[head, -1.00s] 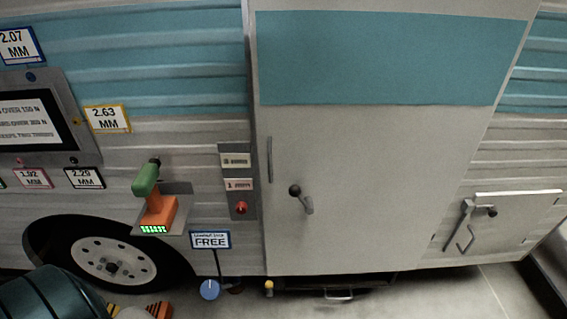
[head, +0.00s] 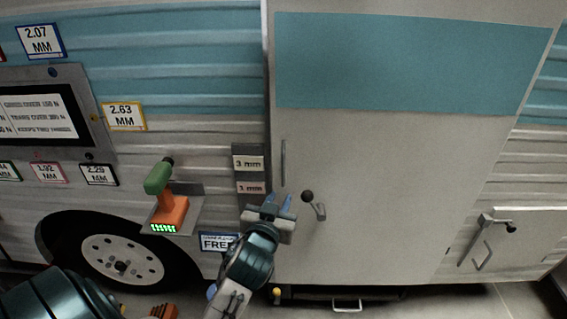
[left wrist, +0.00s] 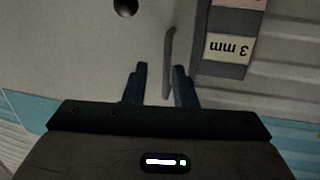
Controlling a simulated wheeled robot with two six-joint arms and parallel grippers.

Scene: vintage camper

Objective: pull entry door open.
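The entry door (head: 400,170) is a pale panel with a teal band across its top. It looks closed. A slim upright grey bar handle (head: 283,163) is on its left side, and a dark round knob with a short lever (head: 308,197) is below and to the right. My left gripper (head: 279,197) is open at the door's left edge, just below the bar. In the left wrist view the bar (left wrist: 168,60) lines up with the gap between the open fingers (left wrist: 160,72); I cannot tell whether they touch it. My right gripper is not in view.
A panel with "3 mm" and "1 mm" labels (head: 249,163) is just left of the door. A hatch with a latch (head: 487,240) is at the right, and a step (head: 346,303) is below the door.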

